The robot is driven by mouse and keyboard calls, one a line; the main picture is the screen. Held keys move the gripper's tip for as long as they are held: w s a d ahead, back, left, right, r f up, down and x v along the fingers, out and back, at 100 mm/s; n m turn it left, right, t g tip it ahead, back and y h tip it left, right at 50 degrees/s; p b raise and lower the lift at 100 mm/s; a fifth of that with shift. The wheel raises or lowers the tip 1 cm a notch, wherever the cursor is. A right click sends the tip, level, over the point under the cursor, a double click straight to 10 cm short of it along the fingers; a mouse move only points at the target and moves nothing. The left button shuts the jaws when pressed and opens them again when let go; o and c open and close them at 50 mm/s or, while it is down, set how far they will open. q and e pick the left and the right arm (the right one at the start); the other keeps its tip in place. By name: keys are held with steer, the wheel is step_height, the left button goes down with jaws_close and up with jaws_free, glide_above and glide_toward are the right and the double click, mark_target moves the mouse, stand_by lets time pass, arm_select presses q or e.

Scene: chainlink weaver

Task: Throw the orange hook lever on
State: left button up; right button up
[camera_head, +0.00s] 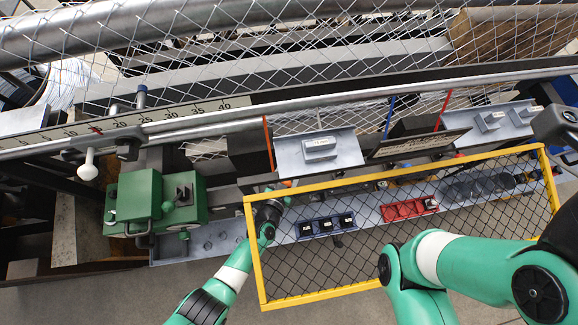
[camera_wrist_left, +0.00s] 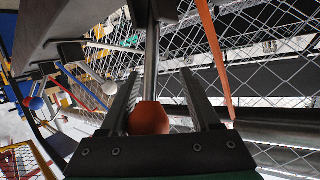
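An orange ball knob (camera_wrist_left: 148,118) on a metal rod (camera_wrist_left: 151,65) shows in the left wrist view. My left gripper (camera_wrist_left: 165,100) is open, with one finger on each side of the knob. The knob sits near the left finger, and a gap shows to the right finger. I cannot tell whether the left finger touches it. In the head view my left gripper (camera_head: 280,198) is at the machine's front rail, by the left edge of the yellow frame, and hides most of the knob area. My right arm enters from the right; its gripper is out of view.
A green block (camera_head: 140,195) lies left. Blue-switch (camera_head: 325,226) and red-switch (camera_head: 405,209) panels sit behind the mesh. An upright orange strip (camera_head: 268,143) rises behind the gripper.

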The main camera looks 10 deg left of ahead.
arm_select(q)
steer(key=shift+a, duration=0.1)
steer(key=p+v, duration=0.3)
steer(key=v, duration=0.3)
steer(key=shift+s+r+p, duration=0.1)
steer(key=shift+r+p, duration=0.1)
steer(key=shift+p, duration=0.2)
steer(key=v, duration=0.5)
steer(key=shift+s+f+b, duration=0.15)
steer(key=shift+s+b, duration=0.1)
steer(key=shift+b, duration=0.1)
